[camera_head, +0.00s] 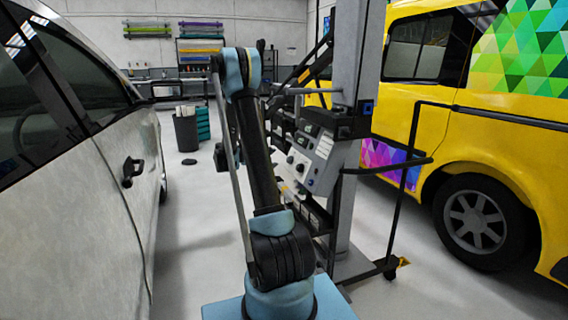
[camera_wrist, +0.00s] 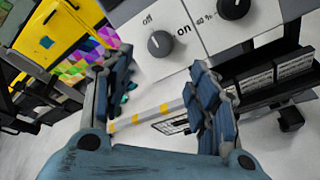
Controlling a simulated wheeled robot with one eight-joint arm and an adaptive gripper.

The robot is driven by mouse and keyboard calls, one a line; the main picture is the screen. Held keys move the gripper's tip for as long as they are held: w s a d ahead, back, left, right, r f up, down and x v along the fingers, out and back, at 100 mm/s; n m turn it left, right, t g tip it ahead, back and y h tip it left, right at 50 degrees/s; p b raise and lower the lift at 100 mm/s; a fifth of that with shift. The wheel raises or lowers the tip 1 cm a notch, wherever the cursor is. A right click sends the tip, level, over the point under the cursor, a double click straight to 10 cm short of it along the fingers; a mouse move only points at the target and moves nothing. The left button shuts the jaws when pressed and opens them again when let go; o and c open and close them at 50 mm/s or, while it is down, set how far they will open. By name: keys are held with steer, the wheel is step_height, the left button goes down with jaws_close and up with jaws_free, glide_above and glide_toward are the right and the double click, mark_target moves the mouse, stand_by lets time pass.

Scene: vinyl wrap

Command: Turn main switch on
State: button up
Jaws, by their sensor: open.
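The main switch is a round dark grey knob (camera_wrist: 160,43) on a light grey panel, with "off" printed at its upper left and "on" at its right. A small light mark on the knob seems to face the "off" side. My gripper (camera_wrist: 158,82) is open and empty. Its two blue-grey fingers stand apart below the knob in the wrist view, not touching it. In the head view the control panel (camera_head: 318,165) sits on a grey column, and my arm hides part of it. My gripper is mostly hidden there.
A second knob (camera_wrist: 233,8) marked with percentages is to the right. A black shelf (camera_wrist: 270,80) with labelled boxes lies below the panel. A white car (camera_head: 80,170) stands left and a yellow van (camera_head: 480,140) right. Black bars (camera_head: 415,140) project from the column. Grey floor (camera_head: 195,240) is clear at left.

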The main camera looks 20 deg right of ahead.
mark_target(288, 160)
steer(key=x, duration=0.8)
steer(key=shift+d, duration=0.4)
steer(key=c, duration=1.1)
